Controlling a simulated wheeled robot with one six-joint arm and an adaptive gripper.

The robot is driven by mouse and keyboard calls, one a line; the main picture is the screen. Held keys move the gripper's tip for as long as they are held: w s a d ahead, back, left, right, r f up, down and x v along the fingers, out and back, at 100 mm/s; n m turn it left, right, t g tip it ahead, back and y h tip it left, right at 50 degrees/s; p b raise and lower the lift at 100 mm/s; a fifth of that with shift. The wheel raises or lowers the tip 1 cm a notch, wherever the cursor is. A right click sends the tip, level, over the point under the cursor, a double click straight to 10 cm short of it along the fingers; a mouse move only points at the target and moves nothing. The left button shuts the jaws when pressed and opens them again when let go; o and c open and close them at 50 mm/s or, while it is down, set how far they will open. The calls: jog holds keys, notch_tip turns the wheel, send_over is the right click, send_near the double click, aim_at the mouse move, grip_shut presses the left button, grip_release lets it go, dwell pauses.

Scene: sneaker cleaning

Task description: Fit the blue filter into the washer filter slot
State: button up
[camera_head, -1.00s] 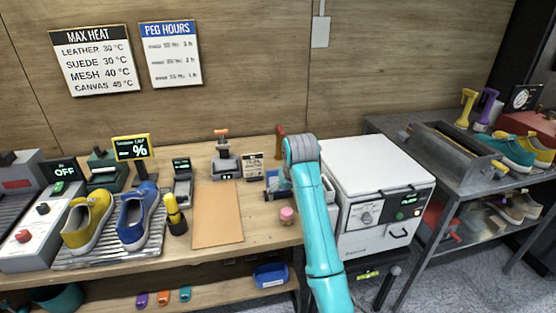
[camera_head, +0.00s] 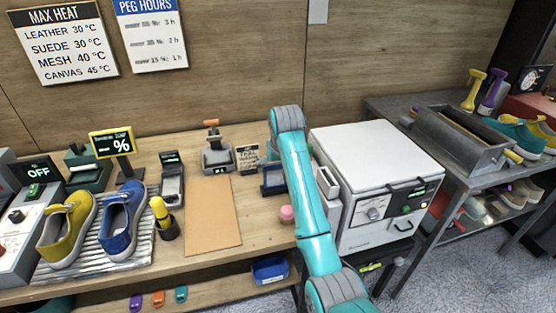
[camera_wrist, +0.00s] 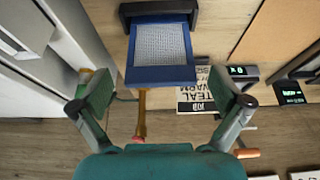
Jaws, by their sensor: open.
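The blue filter (camera_wrist: 160,52), a blue frame around pale mesh, sits in a dark holder (camera_wrist: 190,14) in the wrist view. In the head view it shows partly (camera_head: 273,180), just left of my arm. My gripper (camera_wrist: 164,95) is open and empty; its fingers lie either side of the filter's near edge in the picture, apart from it. In the head view my arm hides the gripper. The white washer (camera_head: 375,150) stands right of my arm, with a dial and lit panel on its front. I cannot make out the filter slot.
A pink object (camera_head: 287,214) stands near the bench's front edge. A tan mat (camera_head: 212,215) lies left of the filter. A small sign (camera_wrist: 197,92) and a stick with an orange part (camera_wrist: 141,115) are near my fingers. A blue bin (camera_head: 270,270) is on the lower shelf.

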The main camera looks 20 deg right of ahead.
aim_at(276, 164)
jog(key=shift+x, duration=2.95)
jog(key=c, duration=1)
jog(key=o, duration=0.6)
jog(key=c, duration=0.5)
jog(key=shift+w+r, duration=0.1)
jog(key=shift+r, duration=0.65)
jog(key=shift+w+r, duration=0.15)
jog(key=shift+r, duration=1.3)
jog(key=shift+s+r, duration=0.2)
jog(key=shift+r, duration=0.1)
jog(key=shift+f, duration=0.2)
